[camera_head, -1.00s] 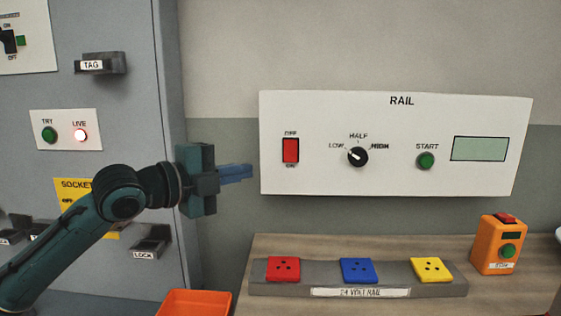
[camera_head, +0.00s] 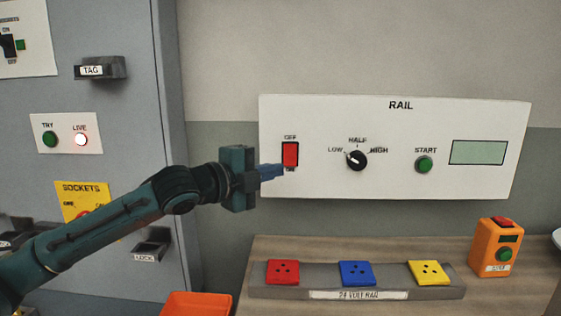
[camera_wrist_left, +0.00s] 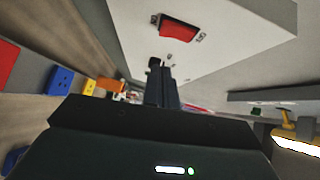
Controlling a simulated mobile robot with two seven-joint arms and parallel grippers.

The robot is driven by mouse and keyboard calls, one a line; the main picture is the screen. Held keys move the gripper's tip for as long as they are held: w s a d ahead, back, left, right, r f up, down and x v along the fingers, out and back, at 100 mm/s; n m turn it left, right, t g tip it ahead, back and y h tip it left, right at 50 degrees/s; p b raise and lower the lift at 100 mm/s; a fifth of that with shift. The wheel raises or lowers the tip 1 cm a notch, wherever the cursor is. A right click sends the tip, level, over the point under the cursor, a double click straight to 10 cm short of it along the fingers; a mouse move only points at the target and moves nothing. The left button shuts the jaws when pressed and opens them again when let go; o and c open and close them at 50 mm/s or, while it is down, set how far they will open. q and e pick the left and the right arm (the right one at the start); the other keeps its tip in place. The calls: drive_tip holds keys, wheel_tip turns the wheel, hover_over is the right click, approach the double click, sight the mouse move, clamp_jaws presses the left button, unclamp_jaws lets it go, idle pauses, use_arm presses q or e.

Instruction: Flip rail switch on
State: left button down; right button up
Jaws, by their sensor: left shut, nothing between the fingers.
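The red rail switch (camera_head: 290,153) is on the left part of the white RAIL panel (camera_head: 400,185), with OFF printed above it and ON below. It also shows in the left wrist view (camera_wrist_left: 178,27), near the top. My left gripper (camera_head: 281,171) is shut and empty. Its blue fingertips are just below and left of the switch in the head view, partly over the ON label. In the left wrist view the fingers (camera_wrist_left: 161,75) point toward the panel below the switch. I cannot tell whether they touch the panel. My right gripper is out of view.
The panel also carries a dial (camera_head: 357,160), a green START button (camera_head: 424,164) and a blank display (camera_head: 479,152). Below are a grey block (camera_head: 385,292) with coloured sockets and an orange box (camera_head: 492,250) on the wooden bench. A grey cabinet (camera_head: 130,25) stands left.

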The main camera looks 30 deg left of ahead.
sight(293, 163)
use_arm(q)
drive_tip(key=w, duration=0.1)
drive_tip(key=w+a+p, duration=0.1)
drive_tip(key=w, duration=0.1)
drive_tip(key=w+p, duration=0.1)
drive_tip(key=w, duration=0.1)
drive_tip(key=shift+w+a+f, duration=0.2)
drive_tip(key=shift+a+f, duration=0.05)
drive_tip(key=shift+f, duration=0.1)
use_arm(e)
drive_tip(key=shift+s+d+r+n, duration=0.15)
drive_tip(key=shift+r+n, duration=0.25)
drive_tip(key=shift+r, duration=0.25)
use_arm(q)
drive_tip(key=shift+w+a+f+t, duration=0.15)
drive_tip(key=shift+w+f+t, duration=0.05)
drive_tip(key=shift+t, duration=0.1)
drive_tip(key=shift+r, duration=0.1)
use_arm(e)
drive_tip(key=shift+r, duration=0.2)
